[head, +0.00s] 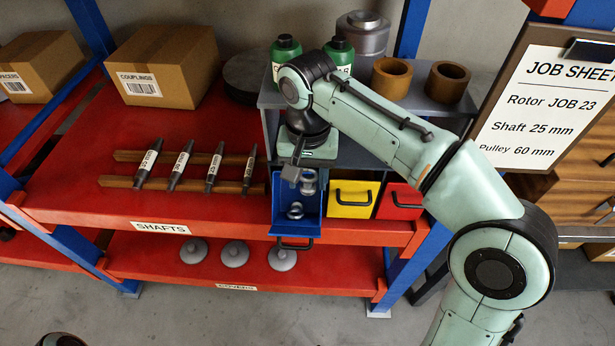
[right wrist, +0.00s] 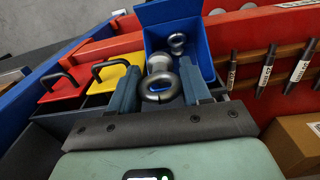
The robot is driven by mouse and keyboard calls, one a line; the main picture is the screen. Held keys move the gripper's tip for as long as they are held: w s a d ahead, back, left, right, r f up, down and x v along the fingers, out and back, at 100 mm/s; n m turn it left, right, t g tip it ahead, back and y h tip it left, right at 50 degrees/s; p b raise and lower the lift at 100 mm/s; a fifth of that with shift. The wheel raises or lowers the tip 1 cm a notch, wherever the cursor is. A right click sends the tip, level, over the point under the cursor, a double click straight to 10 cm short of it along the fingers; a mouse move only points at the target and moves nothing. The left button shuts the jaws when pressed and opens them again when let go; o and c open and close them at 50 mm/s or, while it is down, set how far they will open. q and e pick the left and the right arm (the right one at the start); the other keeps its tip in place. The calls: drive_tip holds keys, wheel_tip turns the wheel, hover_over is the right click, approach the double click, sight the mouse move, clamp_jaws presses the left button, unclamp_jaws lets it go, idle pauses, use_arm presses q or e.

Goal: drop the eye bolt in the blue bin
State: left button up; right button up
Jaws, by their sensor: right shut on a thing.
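The blue bin (head: 312,226) is a pulled-out drawer at the right end of the red shelf; it also shows in the right wrist view (right wrist: 208,45). My right gripper (head: 298,174) is over the bin's back part. It is shut on a grey metal eye bolt (right wrist: 160,86), whose ring shows between the fingers in the right wrist view. This eye bolt (head: 308,182) appears over the bin in the head view. Another eye bolt (head: 295,211) lies in the bin near its front, also seen in the right wrist view (right wrist: 177,42). My left gripper is not in view.
A yellow bin (head: 352,203) and a red bin (head: 400,205) sit right of the blue bin. Green bottles (head: 286,52) and brown rings (head: 391,76) stand on the grey cabinet top. Several labelled shafts (head: 181,160) lie on wooden rails to the left.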

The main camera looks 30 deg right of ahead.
drive_tip(key=o, duration=1.2)
wheel_tip(320, 180, up, 12)
drive_tip(key=p, duration=0.4)
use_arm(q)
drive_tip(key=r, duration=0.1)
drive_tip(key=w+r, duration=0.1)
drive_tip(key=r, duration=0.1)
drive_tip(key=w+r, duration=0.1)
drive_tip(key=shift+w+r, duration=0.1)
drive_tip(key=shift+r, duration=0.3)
